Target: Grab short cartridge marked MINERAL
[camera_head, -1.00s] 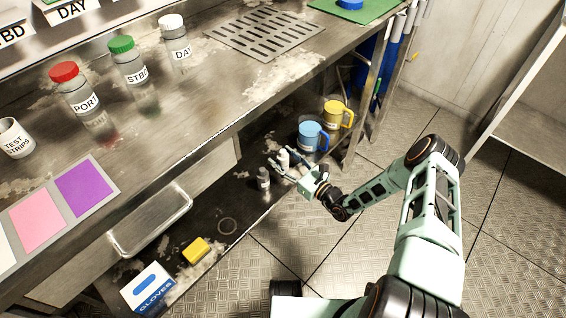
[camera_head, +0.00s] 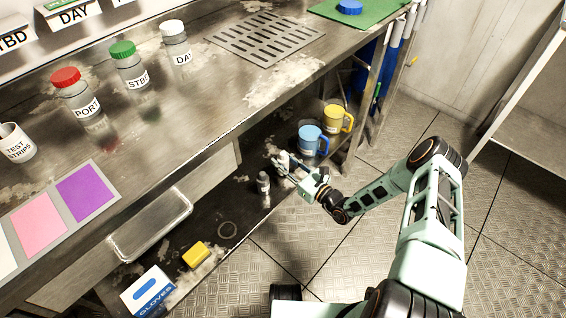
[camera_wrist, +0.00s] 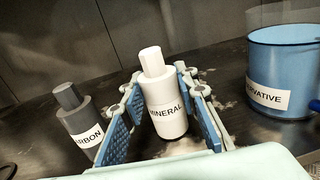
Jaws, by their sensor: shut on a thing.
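The short white cartridge marked MINERAL (camera_wrist: 165,104) stands between the two blue finger pads of my gripper (camera_wrist: 163,112) in the wrist view. My gripper is shut on it, over the lower shelf under the bench. In the head view my gripper (camera_head: 288,168) is at that shelf, and the cartridge (camera_head: 283,158) shows only as a small pale shape, partly covered by the fingers. A dark grey cartridge with a partly hidden label ending in "ARBON" (camera_wrist: 79,120) stands just left of the left finger. It also shows in the head view (camera_head: 263,183).
A blue mug (camera_wrist: 285,72) labelled "...VATIVE" stands close to the right of my gripper. A yellow mug (camera_head: 338,118) stands behind it. A yellow block (camera_head: 196,254) and a gloves box (camera_head: 148,291) lie nearer on the shelf. The bench top (camera_head: 215,105) overhangs the shelf.

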